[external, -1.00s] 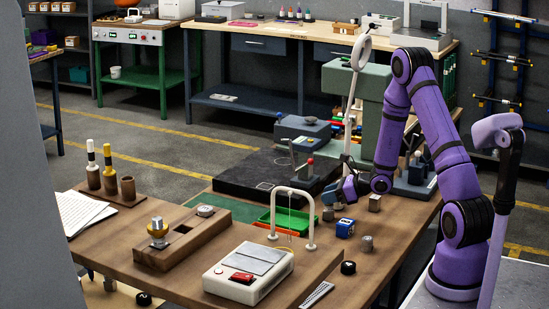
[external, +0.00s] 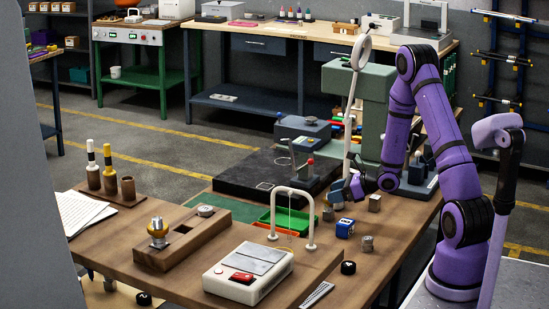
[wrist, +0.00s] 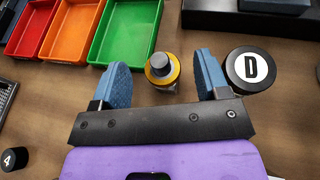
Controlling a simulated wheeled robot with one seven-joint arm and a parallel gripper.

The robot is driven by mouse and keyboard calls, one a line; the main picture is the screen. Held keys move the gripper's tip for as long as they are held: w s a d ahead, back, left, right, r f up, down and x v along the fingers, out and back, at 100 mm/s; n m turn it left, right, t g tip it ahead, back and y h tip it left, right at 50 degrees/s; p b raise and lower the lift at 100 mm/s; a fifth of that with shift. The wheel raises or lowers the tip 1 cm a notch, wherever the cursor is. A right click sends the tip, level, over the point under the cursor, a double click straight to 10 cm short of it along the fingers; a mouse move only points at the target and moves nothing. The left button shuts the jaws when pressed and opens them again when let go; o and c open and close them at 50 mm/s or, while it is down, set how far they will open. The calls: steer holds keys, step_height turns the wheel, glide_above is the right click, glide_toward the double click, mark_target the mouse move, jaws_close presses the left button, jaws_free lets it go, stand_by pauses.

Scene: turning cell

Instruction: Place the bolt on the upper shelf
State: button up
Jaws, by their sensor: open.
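My gripper (wrist: 162,88) points down over the wooden table (wrist: 60,125), with its two blue fingers apart. A small upright piece (wrist: 160,68) with a grey round top and a yellow rim shows between the fingers, with gaps on both sides. I cannot tell for sure that it is the bolt. In the external view my gripper (external: 345,188) is low near the table's back right edge and hides what is beneath it. I cannot clearly identify the upper shelf.
Green (wrist: 126,30), orange (wrist: 74,32) and red (wrist: 30,28) trays lie to the left. A blue block (external: 345,228) and grey pieces (external: 367,243) stand nearby. A white arch (external: 293,195) rises left of the gripper.

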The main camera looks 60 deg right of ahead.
steer(key=v, duration=0.9)
steer(key=s+a+r+n+g+y, duration=0.3)
steer(key=a+r+n+g, duration=0.1)
steer(key=a+r+n, duration=0.6)
steer(key=s+a+r+n+g+y, duration=0.2)
steer(key=a+r+n+g, duration=0.35)
steer(key=a, duration=0.75)
steer(key=s+a+r+n+h, duration=0.2)
steer(key=s+r+n+h, duration=0.2)
steer(key=s+n, duration=0.4)
steer(key=s+a+r+n+t+h, duration=0.1)
steer(key=s+a+r+n+h, duration=0.2)
steer(key=s+r+n, duration=0.3)
steer(key=s+n, duration=0.2)
steer(key=shift+a+n+h, duration=0.35)
steer(key=shift+h, duration=0.05)
steer(key=shift+o, duration=0.4)
steer(key=shift+s+d+r+n+t+h, duration=0.2)
steer(key=shift+s+r+n+t+h, duration=0.1)
steer(key=shift+s+r+n+t, duration=0.15)
steer(key=shift+f, duration=0.1)
